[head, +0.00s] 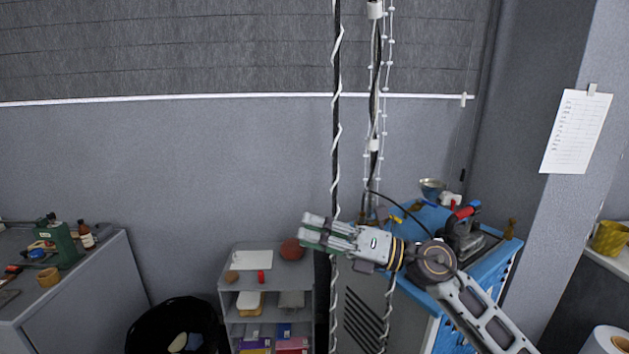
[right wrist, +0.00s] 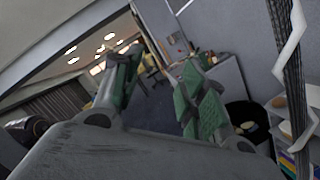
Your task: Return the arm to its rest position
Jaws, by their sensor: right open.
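My right gripper (head: 313,231) is raised in the middle of the head view, its arm coming in from the lower right. It points left and is open. In the right wrist view the green-padded fingers (right wrist: 165,95) stand apart with nothing between them. It hangs in the air in front of the wall, apart from the furniture below. My left gripper is not in view.
A blue-topped cabinet (head: 485,262) with tools stands behind my right arm. Cables (head: 336,130) hang close to the gripper. A low shelf (head: 233,283), a black bin (head: 150,325) and a grey bench (head: 90,280) stand further left. The wall area left of the gripper is clear.

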